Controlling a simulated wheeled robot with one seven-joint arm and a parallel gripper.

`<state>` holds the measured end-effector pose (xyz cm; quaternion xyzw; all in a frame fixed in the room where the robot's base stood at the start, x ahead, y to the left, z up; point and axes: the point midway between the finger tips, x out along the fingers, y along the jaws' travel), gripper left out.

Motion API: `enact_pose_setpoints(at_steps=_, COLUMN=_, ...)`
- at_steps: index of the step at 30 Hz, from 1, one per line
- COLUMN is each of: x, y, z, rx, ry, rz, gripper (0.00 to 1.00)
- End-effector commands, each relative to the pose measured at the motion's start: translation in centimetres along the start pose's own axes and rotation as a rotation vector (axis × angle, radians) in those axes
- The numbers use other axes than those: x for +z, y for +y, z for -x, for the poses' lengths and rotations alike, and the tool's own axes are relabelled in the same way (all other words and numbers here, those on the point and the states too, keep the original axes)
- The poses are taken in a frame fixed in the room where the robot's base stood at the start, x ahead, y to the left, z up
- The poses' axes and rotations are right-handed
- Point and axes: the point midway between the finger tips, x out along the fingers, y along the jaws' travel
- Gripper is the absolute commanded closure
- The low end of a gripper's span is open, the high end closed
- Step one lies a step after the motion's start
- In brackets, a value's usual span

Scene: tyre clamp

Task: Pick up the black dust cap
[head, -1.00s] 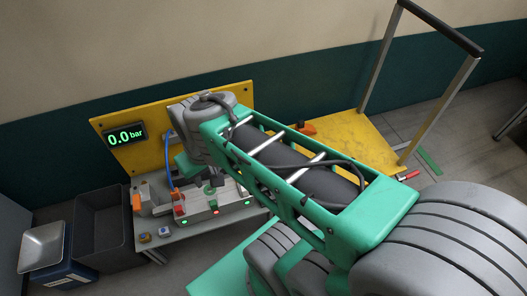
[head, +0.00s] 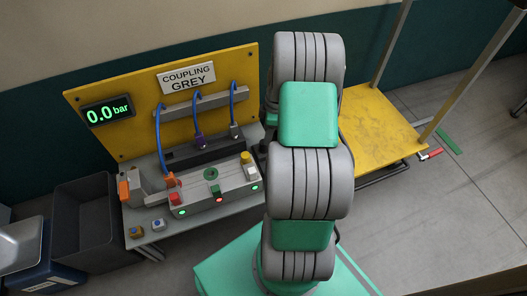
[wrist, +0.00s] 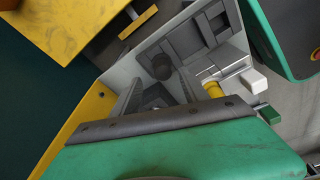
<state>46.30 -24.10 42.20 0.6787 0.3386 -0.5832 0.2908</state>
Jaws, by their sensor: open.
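A dark round piece (wrist: 161,66), which looks like the black dust cap, shows in the wrist view on the grey bench surface. My gripper (wrist: 158,90) is open there, with one grey finger at the lower left and the other at the right. The round piece appears just beyond the fingertips, between their lines; I cannot tell the exact gap, and nothing is visibly held. In the head view my arm hides the gripper and the cap.
In the head view a grey fixture (head: 215,188) with coloured buttons stands left of my arm, below blue hoses on a yellow panel (head: 130,70). A black bin (head: 85,225) is at left. A yellow platform (head: 380,130) with an upright frame is at right.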

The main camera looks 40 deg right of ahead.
Motion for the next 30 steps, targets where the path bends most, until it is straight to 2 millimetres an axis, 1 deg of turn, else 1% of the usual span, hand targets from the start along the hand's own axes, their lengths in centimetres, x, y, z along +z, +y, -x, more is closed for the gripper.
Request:
enact_pose_setpoints(at_steps=1, x=-0.1, y=-0.1, z=-0.9, rx=-0.001, ry=0.000, rz=0.001, gripper=0.48)
enact_pose_setpoints(at_steps=5, x=-0.2, y=-0.2, z=-2.4, rx=-0.002, ry=0.000, rz=0.001, gripper=0.48)
enact_pose_setpoints(at_steps=9, x=-0.5, y=-0.6, z=-5.2, rx=-0.002, ry=-0.001, rz=0.002, gripper=0.48)
enact_pose_setpoints(at_steps=12, x=-0.5, y=-0.5, z=-6.3, rx=-0.001, ry=-0.001, rz=0.001, gripper=0.48)
enact_pose_setpoints(at_steps=19, x=-0.5, y=-0.4, z=-6.2, rx=0.001, ry=-0.001, rz=0.000, gripper=0.48)
enact_pose_setpoints(at_steps=30, x=-0.5, y=-0.4, z=-6.2, rx=0.000, ry=-0.001, rz=0.000, gripper=0.79)
